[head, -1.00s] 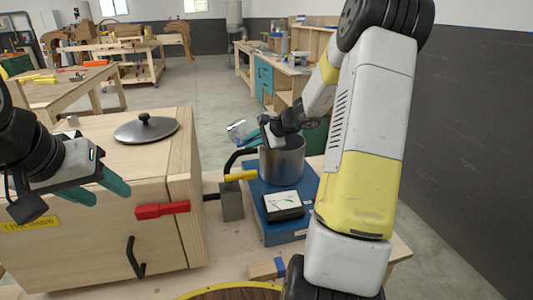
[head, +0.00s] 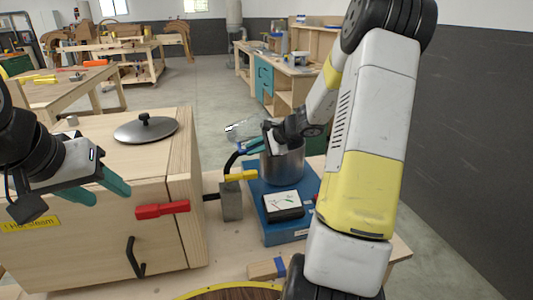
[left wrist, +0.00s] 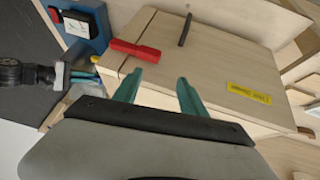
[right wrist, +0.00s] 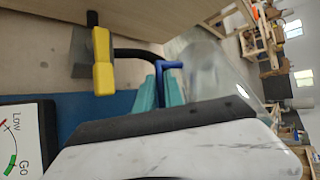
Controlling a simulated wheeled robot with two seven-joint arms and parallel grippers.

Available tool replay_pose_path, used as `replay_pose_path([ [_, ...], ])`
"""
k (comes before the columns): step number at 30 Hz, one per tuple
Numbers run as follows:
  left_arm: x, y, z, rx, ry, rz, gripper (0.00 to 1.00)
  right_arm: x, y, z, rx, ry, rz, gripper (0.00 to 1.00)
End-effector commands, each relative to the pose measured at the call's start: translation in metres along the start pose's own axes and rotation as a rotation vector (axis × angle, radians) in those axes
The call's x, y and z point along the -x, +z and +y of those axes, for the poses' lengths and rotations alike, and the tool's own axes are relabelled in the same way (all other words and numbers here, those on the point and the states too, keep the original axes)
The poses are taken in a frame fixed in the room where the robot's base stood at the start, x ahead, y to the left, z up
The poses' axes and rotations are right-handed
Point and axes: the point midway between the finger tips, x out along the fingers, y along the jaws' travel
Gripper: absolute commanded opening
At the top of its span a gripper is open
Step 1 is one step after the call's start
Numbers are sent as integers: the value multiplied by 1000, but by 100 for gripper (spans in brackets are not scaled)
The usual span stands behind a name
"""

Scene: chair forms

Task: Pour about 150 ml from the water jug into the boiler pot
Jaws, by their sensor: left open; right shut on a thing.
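My right gripper (head: 248,147) is shut on the blue handle (right wrist: 168,68) of the water jug, just above the left rim of the boiler pot. The clear jug (right wrist: 207,68) shows in the right wrist view; in the head view only faint glints of it (head: 236,127) show, left of the gripper. Its tilt and water level cannot be told. The boiler pot (head: 283,166) is a grey metal pot on a blue base, its opening partly hidden by my right gripper. My left gripper (head: 112,195) is open and empty in front of the wooden box; it also shows in the left wrist view (left wrist: 159,78).
The wooden box (head: 90,155) carries a metal lid (head: 146,129) and has a red handle (head: 162,209) in front. A black pipe with a yellow lever (head: 240,176) stands left of the pot. A Low-to-Go gauge (head: 283,205) sits before the pot. A wood block (head: 265,269) lies nearer.

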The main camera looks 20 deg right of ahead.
Motion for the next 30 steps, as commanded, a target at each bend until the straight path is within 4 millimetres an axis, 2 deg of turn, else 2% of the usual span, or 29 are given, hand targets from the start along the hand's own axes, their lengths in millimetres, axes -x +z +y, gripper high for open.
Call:
replay_pose_path([
  [30,0,0,0,0,0,0,49,2,7,10,64,-1,-138,0],
])
